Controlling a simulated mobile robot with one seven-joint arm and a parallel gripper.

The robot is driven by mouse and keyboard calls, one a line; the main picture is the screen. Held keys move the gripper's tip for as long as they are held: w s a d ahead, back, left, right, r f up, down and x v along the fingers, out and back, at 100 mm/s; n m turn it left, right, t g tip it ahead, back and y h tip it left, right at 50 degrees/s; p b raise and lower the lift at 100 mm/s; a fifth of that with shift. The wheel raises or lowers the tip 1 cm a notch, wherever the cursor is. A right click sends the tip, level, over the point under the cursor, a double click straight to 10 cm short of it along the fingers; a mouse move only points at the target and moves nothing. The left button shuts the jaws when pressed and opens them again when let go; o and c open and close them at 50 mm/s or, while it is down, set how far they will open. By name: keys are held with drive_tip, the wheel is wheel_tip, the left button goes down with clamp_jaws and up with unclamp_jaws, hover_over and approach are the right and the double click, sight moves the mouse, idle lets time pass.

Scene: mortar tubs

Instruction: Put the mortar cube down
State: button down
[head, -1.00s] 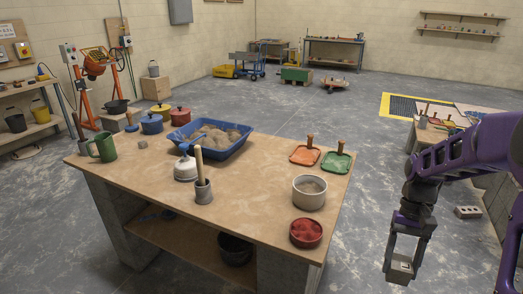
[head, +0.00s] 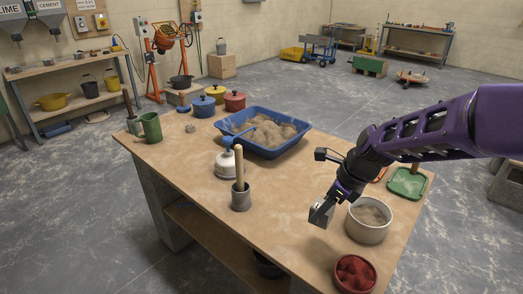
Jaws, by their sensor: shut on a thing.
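My gripper (head: 322,212) hangs above the right part of the wooden workbench (head: 285,215), just left of a white tub of sand-coloured mix. It is shut on the small grey mortar cube (head: 318,212), which shows at the fingertips and is partly hidden by them. The cube looks tilted. I cannot tell exactly how high it is above the bench top.
The white tub (head: 368,222) stands right of my gripper, with a red-filled bowl (head: 355,274) in front. A grey pot with a wooden pestle (head: 241,197), a white canister (head: 226,167) and a blue tray of sand (head: 266,145) stand left and behind. Bare bench lies between.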

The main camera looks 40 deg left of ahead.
drive_tip(key=shift+a+r+m+t, duration=0.15)
drive_tip(key=shift+a+m, duration=0.1)
drive_tip(key=shift+a, duration=0.3)
drive_tip(key=shift+a+r+m+t, duration=0.15)
drive_tip(key=shift+a+m, duration=0.1)
drive_tip(key=shift+a, duration=0.25)
drive_tip(key=shift+a+f, duration=0.15)
drive_tip(key=shift+f, duration=0.25)
drive_tip(key=b, duration=0.2)
approach(302, 236)
drive_tip(key=x, duration=0.5)
drive_tip(key=shift+c, duration=0.6)
unclamp_jaws()
drive_tip(key=p+v, duration=0.2)
drive_tip(key=v, duration=1)
drive_tip(key=shift+r, duration=0.1)
